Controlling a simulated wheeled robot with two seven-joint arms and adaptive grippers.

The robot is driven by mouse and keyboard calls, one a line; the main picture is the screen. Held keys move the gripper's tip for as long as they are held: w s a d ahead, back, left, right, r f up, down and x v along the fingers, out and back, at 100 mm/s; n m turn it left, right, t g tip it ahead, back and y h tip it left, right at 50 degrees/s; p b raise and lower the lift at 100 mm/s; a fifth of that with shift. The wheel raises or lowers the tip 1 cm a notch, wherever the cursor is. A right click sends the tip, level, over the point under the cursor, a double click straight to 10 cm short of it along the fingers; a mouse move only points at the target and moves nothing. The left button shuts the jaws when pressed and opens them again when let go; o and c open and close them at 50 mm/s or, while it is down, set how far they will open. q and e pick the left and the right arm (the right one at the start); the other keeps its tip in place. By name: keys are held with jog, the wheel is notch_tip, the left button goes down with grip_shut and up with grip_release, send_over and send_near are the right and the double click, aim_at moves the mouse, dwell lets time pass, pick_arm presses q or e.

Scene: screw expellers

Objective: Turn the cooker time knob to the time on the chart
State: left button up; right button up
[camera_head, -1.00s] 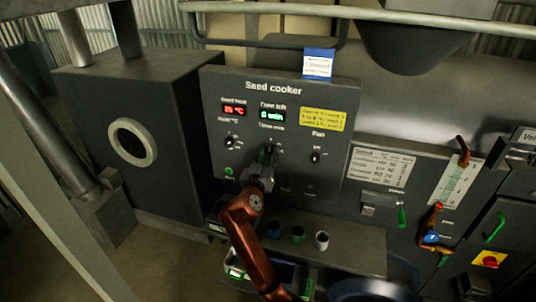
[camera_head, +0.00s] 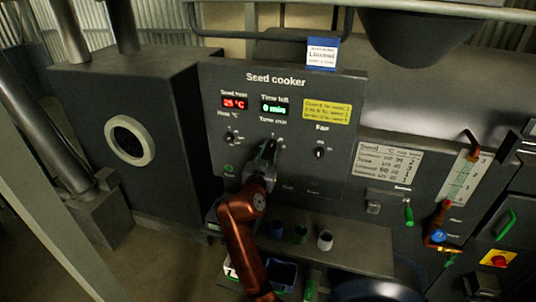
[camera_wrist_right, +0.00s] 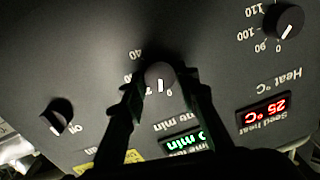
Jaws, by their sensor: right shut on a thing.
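The time knob (camera_wrist_right: 159,74) is a dark round knob on the seed cooker panel (camera_head: 220,165). In the wrist view, its white pointer line faces close to the 0 mark. My right gripper (camera_wrist_right: 160,88) has its two fingers on either side of the knob, shut on it; in the head view the gripper (camera_head: 268,152) mostly hides the knob. The green time display (camera_head: 274,109) reads 0 min. The seed chart (camera_head: 386,163) is a white plate right of the panel; its small print is blurred. A blue-and-white card (camera_head: 321,54) on top reads Linseed. My left gripper is not in view.
The heat knob (camera_head: 230,137) and fan knob (camera_head: 320,153) flank the time knob. The red heat display (camera_head: 235,102) reads 25 °C. A yellow note (camera_head: 327,112) is above the fan knob. Small cups, including a white one (camera_head: 325,240), stand on the shelf below the panel.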

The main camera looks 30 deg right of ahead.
jog(key=m+b, duration=0.3)
jog(key=shift+f, duration=0.3)
jog(key=shift+r+m+b, duration=0.1)
jog(key=shift+m+b, duration=0.75)
jog(key=shift+m, duration=0.25)
pick_arm(q)
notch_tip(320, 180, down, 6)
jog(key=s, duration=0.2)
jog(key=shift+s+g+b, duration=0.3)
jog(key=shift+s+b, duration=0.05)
jog(key=shift+b, duration=0.05)
pick_arm(e)
jog(key=shift+r+m+h, duration=0.1)
jog(key=shift+m+h, duration=0.2)
jog(key=shift+m, duration=0.2)
jog(key=o, duration=1.1)
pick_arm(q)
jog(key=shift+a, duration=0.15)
pick_arm(e)
jog(key=shift+o, duration=0.2)
jog(key=shift+s, duration=0.1)
jog(key=v, duration=0.7)
jog(key=shift+a, duration=0.2)
